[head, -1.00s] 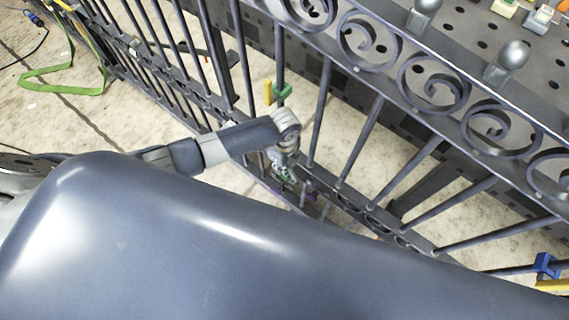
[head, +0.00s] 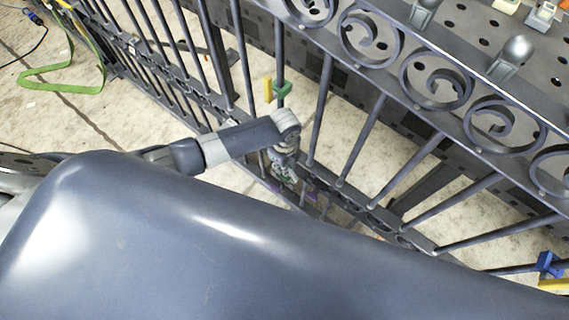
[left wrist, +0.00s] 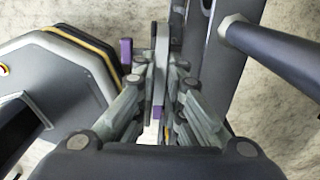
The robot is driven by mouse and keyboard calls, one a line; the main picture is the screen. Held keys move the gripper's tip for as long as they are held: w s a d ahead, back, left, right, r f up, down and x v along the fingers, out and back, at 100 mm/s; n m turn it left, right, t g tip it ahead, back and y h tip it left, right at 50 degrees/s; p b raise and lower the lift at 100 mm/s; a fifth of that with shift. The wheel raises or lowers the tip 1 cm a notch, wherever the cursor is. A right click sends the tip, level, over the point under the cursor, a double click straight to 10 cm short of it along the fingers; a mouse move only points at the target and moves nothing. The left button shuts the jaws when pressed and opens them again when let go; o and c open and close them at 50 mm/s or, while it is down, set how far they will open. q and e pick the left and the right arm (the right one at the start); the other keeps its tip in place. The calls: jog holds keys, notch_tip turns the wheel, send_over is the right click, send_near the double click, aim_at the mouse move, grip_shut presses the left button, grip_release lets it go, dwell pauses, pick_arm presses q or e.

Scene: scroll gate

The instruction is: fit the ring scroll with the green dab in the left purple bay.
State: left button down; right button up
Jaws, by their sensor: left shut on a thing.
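My left gripper (head: 284,178) reaches down beside the gate's upright bars, close to the lower rail; my wrist partly hides it. In the left wrist view its two fingers (left wrist: 165,110) are closed on a thin grey piece (left wrist: 161,60) seen edge-on, which fits the ring scroll. Its green dab does not show. Purple marks (head: 311,196) sit on the lower rail just right of the gripper. The left wrist view also shows one purple mark (left wrist: 126,52) left of the held piece and another between the fingers. Whether the piece is in a bay, I cannot tell. My right gripper is out of view.
The dark gate's top rail (head: 430,105) carries several fixed scrolls. Upright bars (head: 319,110) stand close to my left arm. A green clip (head: 283,89) with a yellow tab is on one bar, a blue clip (head: 548,264) far right. A perforated bench (head: 535,65) stands behind.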

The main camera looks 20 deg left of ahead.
pick_arm(q)
jog(key=shift+f, duration=0.4)
jog(key=c, duration=1.6)
grip_release()
jog(key=shift+c, duration=0.2)
jog(key=shift+r, duration=0.15)
notch_tip(320, 180, up, 8)
jog(key=shift+s+f, duration=0.1)
jog(key=shift+f, duration=0.1)
jog(key=shift+a, duration=0.1)
jog(key=shift+r, duration=0.15)
